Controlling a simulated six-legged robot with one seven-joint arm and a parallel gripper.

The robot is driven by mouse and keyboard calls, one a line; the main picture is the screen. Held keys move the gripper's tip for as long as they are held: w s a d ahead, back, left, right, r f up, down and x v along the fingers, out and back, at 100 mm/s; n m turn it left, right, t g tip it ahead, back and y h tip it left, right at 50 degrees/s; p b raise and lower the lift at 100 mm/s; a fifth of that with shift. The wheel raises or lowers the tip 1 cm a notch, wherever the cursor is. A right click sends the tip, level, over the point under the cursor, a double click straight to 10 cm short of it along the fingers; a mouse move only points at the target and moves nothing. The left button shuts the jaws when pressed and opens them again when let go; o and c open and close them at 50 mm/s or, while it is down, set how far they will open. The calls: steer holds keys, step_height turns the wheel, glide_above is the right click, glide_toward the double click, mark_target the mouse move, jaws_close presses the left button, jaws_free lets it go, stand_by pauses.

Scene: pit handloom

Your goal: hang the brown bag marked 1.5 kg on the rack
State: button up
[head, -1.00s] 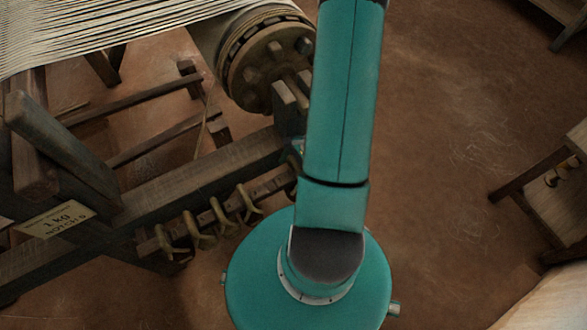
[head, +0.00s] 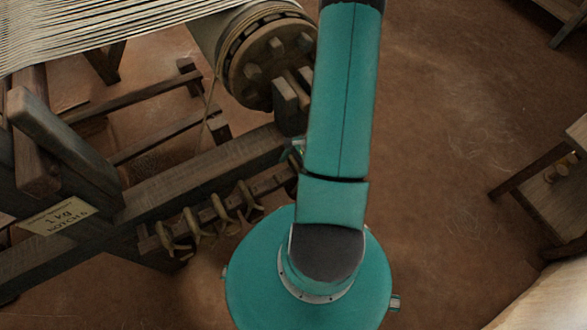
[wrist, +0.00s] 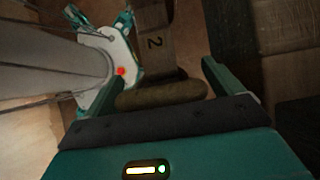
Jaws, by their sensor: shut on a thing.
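In the wrist view my gripper (wrist: 158,83) has one finger on each side of a rounded brown thing (wrist: 160,94) and is shut on it. This may be the bag's top or grip; no 1.5 kg mark shows, and the rest of it is hidden or dark. A brown strip marked 2 (wrist: 154,44) lies just beyond it; I cannot tell whether they touch. A wooden rail with several curved hooks (head: 215,215), possibly the rack, runs along the loom at lower left.
A sign reading 1 kg, notch 6 (head: 56,220) is on the loom frame at left. A toothed wooden roller (head: 268,62) stands at the upper middle. A wooden bench with small knobs (head: 545,200) is at right. Brown floor (head: 450,150) between is clear.

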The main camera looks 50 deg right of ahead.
steer(key=shift+f, duration=0.25)
stand_by(0.5)
steer(key=o, duration=1.7)
steer(key=shift+o, duration=0.2)
steer(key=v, duration=1.3)
steer(key=shift+d+r, duration=0.15)
steer(key=shift+r, duration=0.2)
steer(key=shift+s, duration=0.1)
